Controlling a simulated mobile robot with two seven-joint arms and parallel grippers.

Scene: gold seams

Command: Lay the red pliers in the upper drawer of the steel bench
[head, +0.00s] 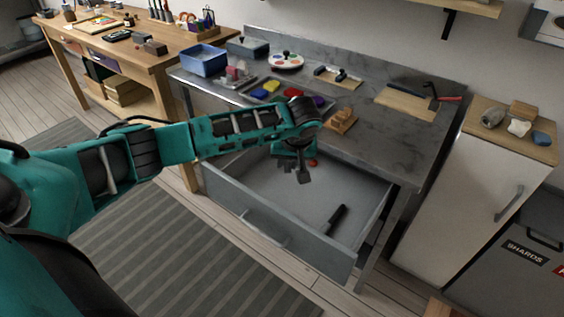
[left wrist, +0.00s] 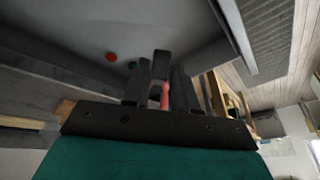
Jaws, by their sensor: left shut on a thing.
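My left gripper (head: 304,177) hangs over the open upper drawer (head: 275,188) of the steel bench (head: 385,130), pointing down. In the left wrist view its dark fingers (left wrist: 168,72) are shut on the red pliers (left wrist: 155,92). Only a small red part shows between the fingers; the rest is hidden. In the head view the pliers cannot be made out clearly. Below the fingers the grey drawer floor shows in the left wrist view (left wrist: 85,30). My right gripper is not in view.
A dark-handled tool (head: 337,219) lies in the drawer's right part. A small red round thing (head: 312,162) and a green one (left wrist: 133,65) lie near its back. The middle of the drawer floor is bare. A wooden block piece (head: 341,121) stands on the bench edge above.

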